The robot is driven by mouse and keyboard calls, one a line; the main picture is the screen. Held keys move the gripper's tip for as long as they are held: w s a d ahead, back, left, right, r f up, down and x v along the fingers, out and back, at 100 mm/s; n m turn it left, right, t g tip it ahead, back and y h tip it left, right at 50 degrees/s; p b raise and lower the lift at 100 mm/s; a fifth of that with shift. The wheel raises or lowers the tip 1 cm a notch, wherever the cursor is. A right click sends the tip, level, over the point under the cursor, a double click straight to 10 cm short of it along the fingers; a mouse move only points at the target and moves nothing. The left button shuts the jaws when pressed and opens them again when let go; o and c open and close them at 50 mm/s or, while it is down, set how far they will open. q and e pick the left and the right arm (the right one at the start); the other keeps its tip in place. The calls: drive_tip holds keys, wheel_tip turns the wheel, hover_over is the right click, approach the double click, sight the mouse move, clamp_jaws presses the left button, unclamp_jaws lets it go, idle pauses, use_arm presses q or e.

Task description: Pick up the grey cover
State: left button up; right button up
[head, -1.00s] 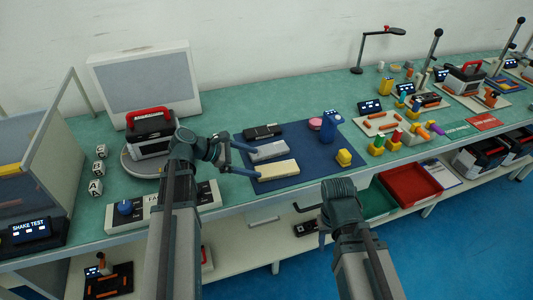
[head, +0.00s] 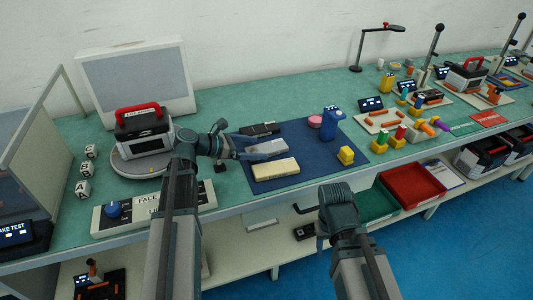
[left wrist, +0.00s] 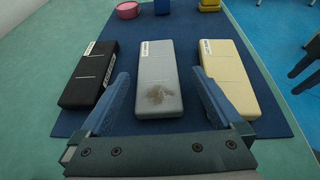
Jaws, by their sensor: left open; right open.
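The grey cover (left wrist: 158,82) is a flat grey block with a brown smudge and a small label. It lies on the blue mat (left wrist: 258,70) between a black cover (left wrist: 92,75) and a cream cover (left wrist: 228,78). In the head view the grey cover (head: 268,148) is partly hidden by my left gripper (head: 245,147). My left gripper (left wrist: 158,90) is open, its blue fingers to either side of the near end of the grey cover, with nothing held. I cannot tell its exact height. My right gripper (head: 338,198) hangs before the bench front, away from the covers; its fingers are hidden.
A device with a red handle (head: 143,132) stands on a round turntable left of the mat. A blue figure (head: 331,122), a pink round tin (head: 315,122) and a yellow block (head: 346,155) sit on the mat. A red bin (head: 412,185) is on the lower shelf.

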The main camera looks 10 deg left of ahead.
sight(271, 146)
use_arm(q)
drive_tip(key=shift+w+r+b+x, duration=0.15)
drive_tip(key=shift+b+x, duration=0.25)
drive_tip(key=shift+x, duration=1.05)
drive_tip(key=shift+w+r+b+x, duration=0.1)
drive_tip(key=shift+b+x, duration=0.25)
drive_tip(key=shift+x, duration=1.15)
drive_tip(key=shift+a+r, duration=0.1)
use_arm(e)
drive_tip(key=shift+f, duration=0.8)
use_arm(q)
drive_tip(key=c, duration=1.5)
drive_tip(key=shift+r+p, duration=0.2)
drive_tip(key=shift+p, duration=0.1)
use_arm(e)
drive_tip(key=shift+r, duration=0.25)
